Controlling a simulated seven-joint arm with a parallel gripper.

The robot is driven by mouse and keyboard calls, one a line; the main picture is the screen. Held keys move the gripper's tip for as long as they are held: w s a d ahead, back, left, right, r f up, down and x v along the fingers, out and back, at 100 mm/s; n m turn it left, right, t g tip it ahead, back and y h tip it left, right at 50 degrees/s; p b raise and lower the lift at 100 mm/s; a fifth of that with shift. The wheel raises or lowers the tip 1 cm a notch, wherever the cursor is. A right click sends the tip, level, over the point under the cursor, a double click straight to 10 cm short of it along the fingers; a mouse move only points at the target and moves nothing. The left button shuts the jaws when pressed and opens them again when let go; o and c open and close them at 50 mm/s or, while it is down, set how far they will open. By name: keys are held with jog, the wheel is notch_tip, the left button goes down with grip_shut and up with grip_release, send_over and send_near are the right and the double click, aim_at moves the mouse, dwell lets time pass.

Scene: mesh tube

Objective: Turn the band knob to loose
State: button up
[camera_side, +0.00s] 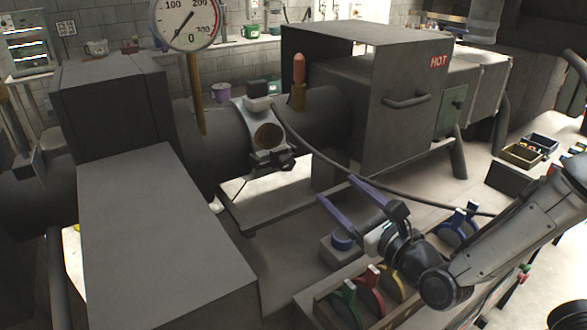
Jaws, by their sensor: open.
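A pale grey band (243,123) wraps around a dark horizontal tube (325,112). A round brown disc (268,136) sits on the band's front face, with a small dark fitting (284,161) below it. No label marks the band knob, so I cannot tell which of these parts it is. My gripper (337,189) is open and empty, its two purple fingers spread and pointing up-left toward the band. It is below and right of the band, clear of it in the picture.
A black cable (325,158) runs from the band past my gripper. A box marked HOT (395,75) stands behind right. A dial gauge (186,22) rises at the left. Red, green, yellow and blue ring-shaped pieces (370,290) stand in a tray near my arm.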

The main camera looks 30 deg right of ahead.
aim_at(290, 166)
jog(key=shift+n+y, duration=0.4)
jog(key=shift+y, duration=0.1)
jog(key=w, duration=0.4)
jog(key=w+a, duration=0.1)
jog(key=w, duration=0.3)
jog(key=w+a, duration=0.1)
jog(key=w, duration=0.4)
jog(key=shift+f, duration=0.4)
grip_shut()
